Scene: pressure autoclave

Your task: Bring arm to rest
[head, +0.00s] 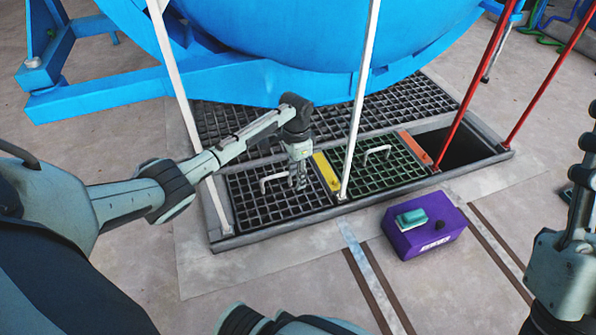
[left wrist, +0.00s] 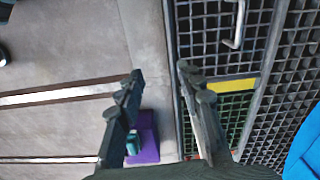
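My left gripper (head: 299,180) points down above the left dark floor grating (head: 255,203), close to the grating's white handle (head: 270,178). In the left wrist view, my left gripper (left wrist: 160,72) has its two fingers apart with nothing between them, and bare floor shows in the gap. The handle also shows in that view (left wrist: 238,25), to the right of the fingers and clear of them. My right gripper (head: 583,150) points up at the right edge of the head view, partly cut off. Its fingers are too unclear to tell their opening.
A purple box (head: 425,232) with a teal item on top stands on the floor. A green grating (head: 385,163) and an open pit (head: 462,146) lie to the right. White posts (head: 360,95) and red posts (head: 470,85) rise nearby. The blue vessel (head: 300,35) stands behind.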

